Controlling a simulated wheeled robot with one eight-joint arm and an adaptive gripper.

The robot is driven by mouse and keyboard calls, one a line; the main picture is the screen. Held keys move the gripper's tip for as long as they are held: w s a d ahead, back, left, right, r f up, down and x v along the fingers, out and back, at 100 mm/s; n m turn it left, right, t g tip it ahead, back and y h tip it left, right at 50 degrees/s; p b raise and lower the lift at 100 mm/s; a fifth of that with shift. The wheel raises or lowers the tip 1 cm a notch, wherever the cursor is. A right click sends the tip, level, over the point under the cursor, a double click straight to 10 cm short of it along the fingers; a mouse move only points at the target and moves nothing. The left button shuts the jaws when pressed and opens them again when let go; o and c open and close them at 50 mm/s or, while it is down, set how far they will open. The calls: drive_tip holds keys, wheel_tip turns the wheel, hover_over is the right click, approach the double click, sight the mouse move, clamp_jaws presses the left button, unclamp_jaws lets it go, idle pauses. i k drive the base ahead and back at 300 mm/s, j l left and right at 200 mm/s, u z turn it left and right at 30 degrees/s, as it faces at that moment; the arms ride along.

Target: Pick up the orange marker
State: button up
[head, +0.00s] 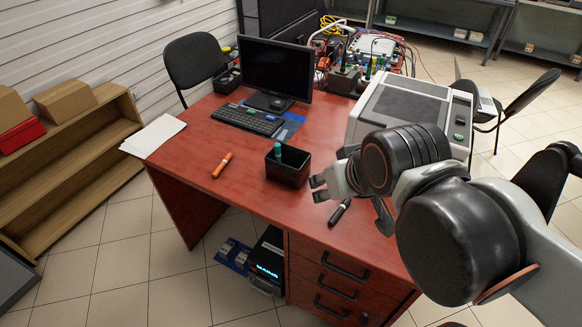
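The orange marker (222,165) lies on the red-brown desk (200,140) in the head view, between the paper stack and the black pen holder. It lies at a slant with clear desk around it. My gripper (316,188) is to the right of the marker, beyond the pen holder, at the near right part of the desk. It is apart from the marker. Its fingers are small and partly hidden by the arm, so I cannot tell how far apart they are.
A black pen holder (287,170) with a teal marker (278,152) stands between my gripper and the orange marker. A dark marker (340,212) lies below my gripper. A keyboard (247,118), monitor (275,70), papers (153,135) and a large grey machine (400,103) are also on the desk.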

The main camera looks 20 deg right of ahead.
sight(228, 156)
drive_tip(key=i+j, duration=0.25)
drive_tip(key=i+j+z, duration=0.15)
drive_tip(key=j, duration=0.3)
drive_tip(key=i+j, duration=0.25)
drive_tip(key=i+j+z, duration=0.15)
drive_tip(key=j, duration=0.35)
drive_tip(key=i, duration=0.05)
